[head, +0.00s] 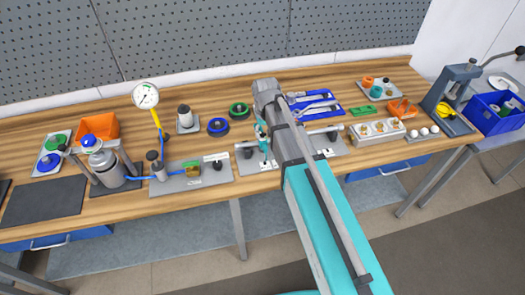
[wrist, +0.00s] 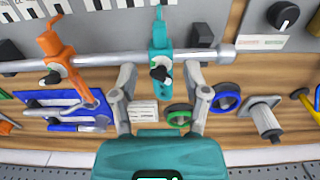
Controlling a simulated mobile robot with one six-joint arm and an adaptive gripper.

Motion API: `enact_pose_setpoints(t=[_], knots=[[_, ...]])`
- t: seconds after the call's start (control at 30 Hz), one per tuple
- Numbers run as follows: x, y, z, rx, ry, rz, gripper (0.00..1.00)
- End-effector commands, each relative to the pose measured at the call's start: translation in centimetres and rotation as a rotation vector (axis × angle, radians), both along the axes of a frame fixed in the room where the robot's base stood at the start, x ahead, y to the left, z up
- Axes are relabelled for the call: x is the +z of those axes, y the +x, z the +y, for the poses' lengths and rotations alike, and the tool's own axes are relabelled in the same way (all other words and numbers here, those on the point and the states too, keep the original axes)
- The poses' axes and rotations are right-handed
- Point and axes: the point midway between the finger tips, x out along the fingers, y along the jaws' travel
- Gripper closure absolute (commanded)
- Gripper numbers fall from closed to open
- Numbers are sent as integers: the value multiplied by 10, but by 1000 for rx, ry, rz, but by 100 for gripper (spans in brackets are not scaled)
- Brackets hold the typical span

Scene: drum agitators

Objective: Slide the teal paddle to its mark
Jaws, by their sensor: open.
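The teal paddle (wrist: 161,58) hangs on a horizontal metal rod (wrist: 110,60) in the wrist view, with a dark knob on its front. It also shows in the head view (head: 263,138), left of my arm. My gripper (wrist: 159,72) is open. Its fingers stand one on either side of the teal paddle, just below the rod in the wrist view, with gaps to the paddle. White markings (wrist: 132,3) lie on the grey plate at the top of the wrist view; I cannot tell which is the paddle's mark. In the head view my arm hides the gripper's fingers.
An orange paddle (wrist: 54,54) sits on the same rod, left of the teal one in the wrist view. A dark rod support (wrist: 202,36) stands to the right. Green (wrist: 179,117) and blue (wrist: 226,97) rings lie on the wooden bench beyond. A blue tray (head: 316,106) is nearby.

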Motion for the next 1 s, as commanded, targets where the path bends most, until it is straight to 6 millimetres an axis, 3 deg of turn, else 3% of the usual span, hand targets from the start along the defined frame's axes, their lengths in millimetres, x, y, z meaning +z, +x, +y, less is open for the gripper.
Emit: enact_pose_setpoints(t=[1.0], knots=[[-76, 0, 1, 1, 0, 0, 40]])
